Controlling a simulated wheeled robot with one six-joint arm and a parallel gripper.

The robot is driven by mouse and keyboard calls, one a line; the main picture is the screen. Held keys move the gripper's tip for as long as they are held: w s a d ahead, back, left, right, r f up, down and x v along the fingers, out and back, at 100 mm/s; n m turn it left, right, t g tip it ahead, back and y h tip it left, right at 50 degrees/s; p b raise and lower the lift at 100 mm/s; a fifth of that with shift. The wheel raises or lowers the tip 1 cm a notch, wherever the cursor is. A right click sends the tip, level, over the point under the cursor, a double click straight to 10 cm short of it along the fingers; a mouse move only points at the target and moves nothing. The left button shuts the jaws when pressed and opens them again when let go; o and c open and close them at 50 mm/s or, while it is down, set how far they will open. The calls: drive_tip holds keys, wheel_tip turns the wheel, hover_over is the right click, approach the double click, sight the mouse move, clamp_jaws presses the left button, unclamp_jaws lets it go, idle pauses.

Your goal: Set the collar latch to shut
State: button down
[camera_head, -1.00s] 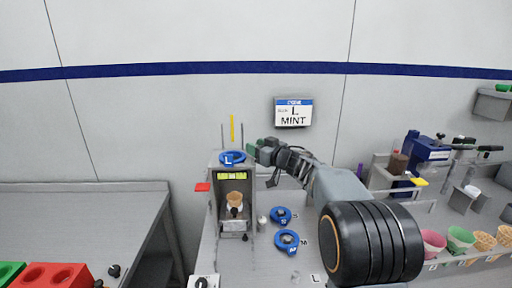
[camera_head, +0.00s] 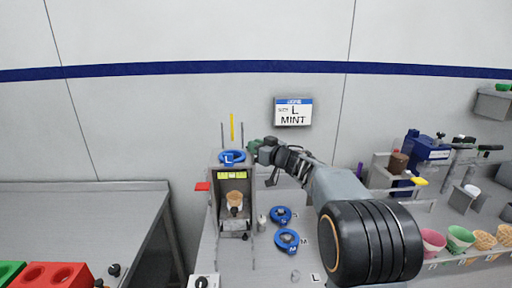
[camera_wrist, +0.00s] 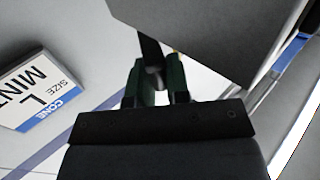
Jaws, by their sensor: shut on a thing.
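The blue collar marked L (camera_head: 238,155) sits on top of the grey cone stand (camera_head: 216,205). My gripper (camera_head: 254,149) is at the right side of this collar, at about its height. In the wrist view its green fingers (camera_wrist: 156,84) are closed around a small dark piece (camera_wrist: 150,50), which seems to be the collar latch. Most of that piece is hidden by the fingers and by a grey panel above. I cannot read the latch's exact position. A cone (camera_head: 235,197) stands inside the stand, below a yellow-green strip (camera_head: 232,175).
Two loose blue collars, one upper (camera_head: 281,215) and one lower (camera_head: 287,240), lie on the bench right of the stand. A sign reading L MINT (camera_head: 293,112) hangs on the wall behind. Coloured cups (camera_head: 460,238) stand far right.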

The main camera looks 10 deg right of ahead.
drive_tip(key=shift+s+a+m+t+h+b, duration=0.1)
drive_tip(key=shift+a+m+t+h+b, duration=0.2)
drive_tip(key=shift+m+t+h+b, duration=0.25)
drive_tip(key=shift+s+a+m+t+h+b, duration=0.1)
drive_tip(key=shift+a+m+t+h+b, duration=0.15)
drive_tip(key=shift+m+h+b, duration=0.35)
drive_tip(key=h+b, duration=0.1)
drive_tip(key=m+h+b, duration=0.1)
drive_tip(key=h+b, duration=0.1)
drive_tip(key=shift+a+f+t+b, duration=0.1)
drive_tip(key=shift+a+t+b, duration=0.2)
drive_tip(key=shift+a+t, duration=0.1)
drive_tip(key=m+h+b, duration=0.1)
drive_tip(key=b, duration=0.2)
drive_tip(key=h+b, duration=0.1)
drive_tip(key=b, duration=0.1)
drive_tip(key=shift+w+a+m+b, duration=0.15)
drive_tip(key=shift+a+m+b, duration=0.05)
drive_tip(key=shift+m+b, duration=0.2)
drive_tip(key=shift+a+h+b, duration=0.1)
drive_tip(key=shift+h+b, duration=0.25)
drive_tip(key=shift+b, duration=0.3)
drive_tip(key=m+b, duration=0.1)
drive_tip(key=b, duration=0.1)
drive_tip(key=shift+a+h+b, duration=0.1)
drive_tip(key=shift+h+b, duration=0.2)
drive_tip(key=shift+h, duration=0.1)
drive_tip(key=c, duration=1.1)
unclamp_jaws()
